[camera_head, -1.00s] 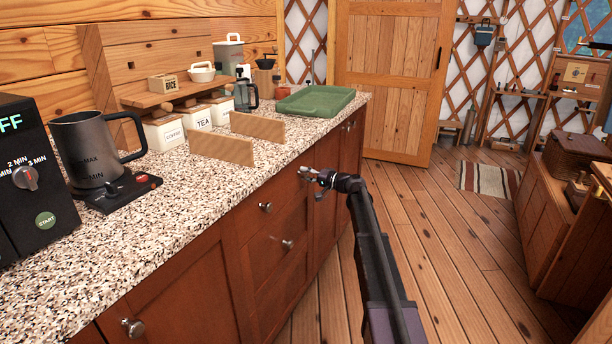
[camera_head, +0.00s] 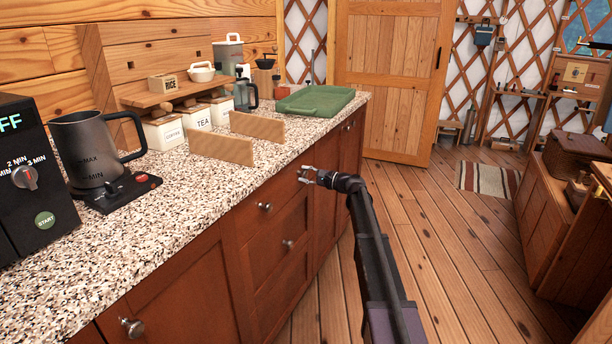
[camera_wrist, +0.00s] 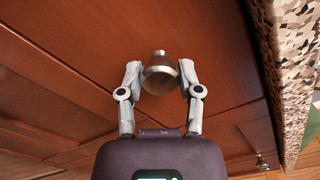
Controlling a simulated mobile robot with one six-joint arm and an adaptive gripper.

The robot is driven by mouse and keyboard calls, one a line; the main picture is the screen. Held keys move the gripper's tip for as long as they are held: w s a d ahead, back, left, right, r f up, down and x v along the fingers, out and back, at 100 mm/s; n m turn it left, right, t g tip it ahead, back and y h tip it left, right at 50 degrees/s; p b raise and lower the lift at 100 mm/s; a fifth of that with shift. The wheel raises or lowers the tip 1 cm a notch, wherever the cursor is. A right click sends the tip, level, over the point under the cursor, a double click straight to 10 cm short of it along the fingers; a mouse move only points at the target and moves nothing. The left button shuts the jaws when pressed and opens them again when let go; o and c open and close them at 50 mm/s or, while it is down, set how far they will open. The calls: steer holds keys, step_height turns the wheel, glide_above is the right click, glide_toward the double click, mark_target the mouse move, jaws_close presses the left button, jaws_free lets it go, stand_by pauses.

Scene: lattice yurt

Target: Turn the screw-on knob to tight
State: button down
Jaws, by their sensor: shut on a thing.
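The knob (camera_wrist: 159,78) is a round metal knob on a short stem, on a reddish-brown cabinet front, in the middle of the wrist view. My gripper (camera_wrist: 160,76) has one finger on each side of the knob and is shut on it. In the head view my gripper (camera_head: 307,174) is at the cabinet front just below the counter edge, and it hides the knob there. Whether a gap shows between the knob and the panel I cannot tell.
Other metal knobs (camera_head: 265,207) sit on the fronts nearer me. The speckled counter (camera_head: 215,215) overhangs just above my gripper and carries a kettle (camera_head: 90,150), canisters and a green tray (camera_head: 315,100).

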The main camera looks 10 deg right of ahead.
steer(key=shift+a+m, duration=0.1)
steer(key=shift+m, duration=0.9)
steer(key=shift+c, duration=1.3)
jaws_free()
steer(key=v, duration=1.2)
